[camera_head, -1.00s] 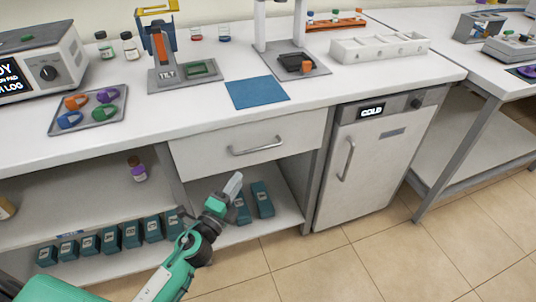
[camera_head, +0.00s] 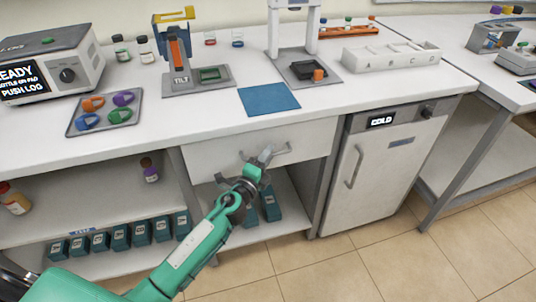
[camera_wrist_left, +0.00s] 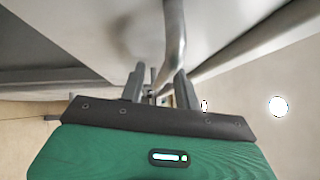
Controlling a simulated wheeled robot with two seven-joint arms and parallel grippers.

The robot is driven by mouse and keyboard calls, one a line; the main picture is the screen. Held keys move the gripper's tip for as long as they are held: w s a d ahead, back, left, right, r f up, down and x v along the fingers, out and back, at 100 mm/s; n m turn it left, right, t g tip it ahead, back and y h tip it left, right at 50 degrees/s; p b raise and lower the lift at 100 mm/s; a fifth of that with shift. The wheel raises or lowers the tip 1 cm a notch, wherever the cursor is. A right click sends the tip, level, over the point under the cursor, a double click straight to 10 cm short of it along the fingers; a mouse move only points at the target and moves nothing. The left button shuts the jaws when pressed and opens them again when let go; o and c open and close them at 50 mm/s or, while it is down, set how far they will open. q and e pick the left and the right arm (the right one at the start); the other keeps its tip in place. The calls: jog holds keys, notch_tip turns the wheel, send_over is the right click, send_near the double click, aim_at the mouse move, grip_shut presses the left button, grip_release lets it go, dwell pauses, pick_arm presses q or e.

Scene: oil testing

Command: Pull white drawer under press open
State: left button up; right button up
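The white drawer (camera_head: 210,152) is under the worktop, below the blue mat and the press, and its front looks flush with the frame. Its curved metal handle (camera_head: 284,152) is partly hidden by my left gripper (camera_head: 257,157), which is at the handle's left part. In the left wrist view, the handle (camera_wrist_left: 174,35) runs down between the two spread fingers of the left gripper (camera_wrist_left: 158,88). The fingers look open, with gaps beside the bar; contact cannot be told. My right gripper is not in view.
A small fridge marked COLD (camera_head: 375,165) stands to the right of the drawer. Below is an open shelf with several teal boxes (camera_head: 141,232). The press (camera_head: 305,65), a blue mat (camera_head: 268,99) and a tray (camera_head: 104,113) are on the worktop. The floor in front is clear.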

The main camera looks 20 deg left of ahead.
pick_arm(q)
jog(key=shift+w+d, duration=0.1)
jog(key=shift+w, duration=0.3)
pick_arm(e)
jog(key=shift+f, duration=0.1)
pick_arm(q)
jog(key=shift+c, duration=0.2)
grip_shut()
